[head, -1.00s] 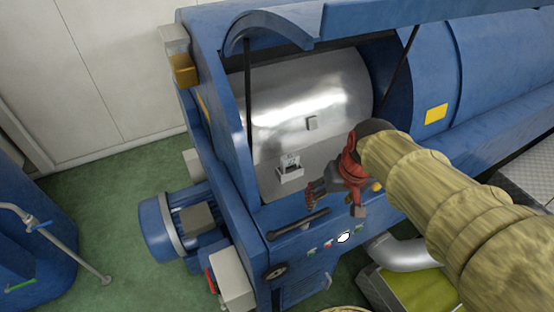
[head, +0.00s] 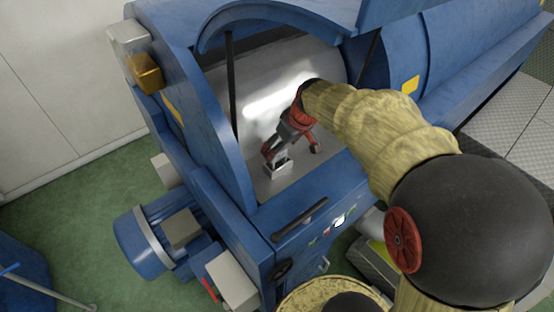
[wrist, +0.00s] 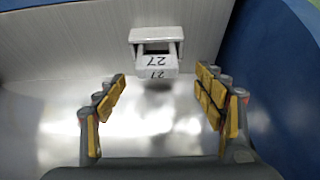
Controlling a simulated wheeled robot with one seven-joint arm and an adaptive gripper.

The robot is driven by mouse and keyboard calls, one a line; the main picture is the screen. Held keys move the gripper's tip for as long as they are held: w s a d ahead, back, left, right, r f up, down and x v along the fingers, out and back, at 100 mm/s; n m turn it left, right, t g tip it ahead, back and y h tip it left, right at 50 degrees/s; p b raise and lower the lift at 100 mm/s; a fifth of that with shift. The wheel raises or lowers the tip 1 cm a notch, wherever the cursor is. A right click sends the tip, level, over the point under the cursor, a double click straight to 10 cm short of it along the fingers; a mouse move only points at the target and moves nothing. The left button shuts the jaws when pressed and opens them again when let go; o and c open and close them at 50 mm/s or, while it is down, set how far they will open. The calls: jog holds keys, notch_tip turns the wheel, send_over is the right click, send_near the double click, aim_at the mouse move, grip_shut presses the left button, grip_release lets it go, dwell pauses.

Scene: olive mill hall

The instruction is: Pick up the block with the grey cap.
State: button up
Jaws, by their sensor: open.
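A small pale block marked 27 (wrist: 156,62) sits in a white holder (wrist: 156,35) inside the open machine housing. No clearly separate grey cap can be made out on it. In the head view the white holder (head: 279,168) stands on the bright metal surface, partly hidden by my gripper (head: 291,149). In the wrist view my gripper (wrist: 162,78) is open and empty. Its yellow-padded fingers are spread to the left and right, and the block lies just beyond the fingertips, between their lines. No contact with the block shows.
A blue housing edge (wrist: 285,80) rises close on the right in the wrist view. The raised blue hood (head: 275,18) and a dark strut (head: 231,90) stand around the opening. A dark handle bar (head: 299,219) lies on the front ledge. Bare metal surrounds the holder.

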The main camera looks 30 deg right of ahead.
aim_at(278, 160)
jog(key=shift+w+d+f, duration=0.1)
jog(key=shift+w+f, duration=0.05)
jog(key=shift+f, duration=0.25)
jog(key=shift+x, duration=2.1)
jog(key=shift+w+d, duration=0.15)
jog(key=c, duration=0.4)
jog(key=c, duration=1)
jog(key=shift+r, duration=0.1)
